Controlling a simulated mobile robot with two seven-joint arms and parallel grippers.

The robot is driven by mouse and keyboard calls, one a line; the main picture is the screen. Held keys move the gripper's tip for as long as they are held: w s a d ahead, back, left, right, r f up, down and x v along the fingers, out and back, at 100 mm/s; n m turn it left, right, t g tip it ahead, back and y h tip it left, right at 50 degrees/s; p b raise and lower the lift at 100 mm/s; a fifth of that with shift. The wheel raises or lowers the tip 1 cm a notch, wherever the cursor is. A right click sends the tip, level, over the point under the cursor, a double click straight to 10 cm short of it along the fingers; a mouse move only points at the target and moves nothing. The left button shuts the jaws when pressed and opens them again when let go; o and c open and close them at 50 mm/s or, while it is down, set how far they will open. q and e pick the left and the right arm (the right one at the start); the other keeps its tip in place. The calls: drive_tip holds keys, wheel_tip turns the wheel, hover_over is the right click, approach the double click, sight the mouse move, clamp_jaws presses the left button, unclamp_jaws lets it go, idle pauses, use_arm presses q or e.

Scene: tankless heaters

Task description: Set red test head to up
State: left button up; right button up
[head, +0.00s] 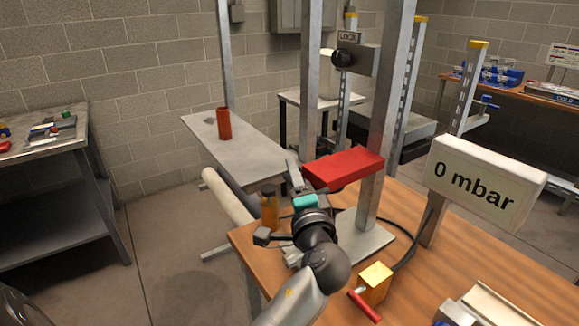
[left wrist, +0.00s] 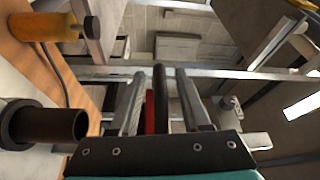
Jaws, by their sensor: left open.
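The red test head (head: 344,168) is a flat red block beside the upright grey post (head: 385,130) above the wooden bench. It lies roughly level, not pointing up. My left gripper (head: 292,168) is at its left end in the head view, with the fingers apart. In the left wrist view the open fingers (left wrist: 160,76) straddle a narrow red strip (left wrist: 150,112), which looks like part of the test head, and a dark bar. I cannot tell whether the fingers touch it. My wrist hides part of the post's foot. My right gripper is not in view.
An amber bottle (head: 269,210) stands close left of my wrist. A display reading "0 mbar" (head: 485,182) stands at the right. A yellow block with a red lever (head: 375,284) sits on the bench (head: 455,250) in front. A grey table with a red cup (head: 223,123) is behind.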

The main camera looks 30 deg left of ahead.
use_arm(q)
drive_tip(key=shift+w+a, duration=0.1)
drive_tip(key=shift+a, duration=0.05)
clamp_jaws()
drive_tip(key=shift+r, duration=0.1)
idle(0.3)
drive_tip(key=shift+r, duration=0.25)
idle(0.8)
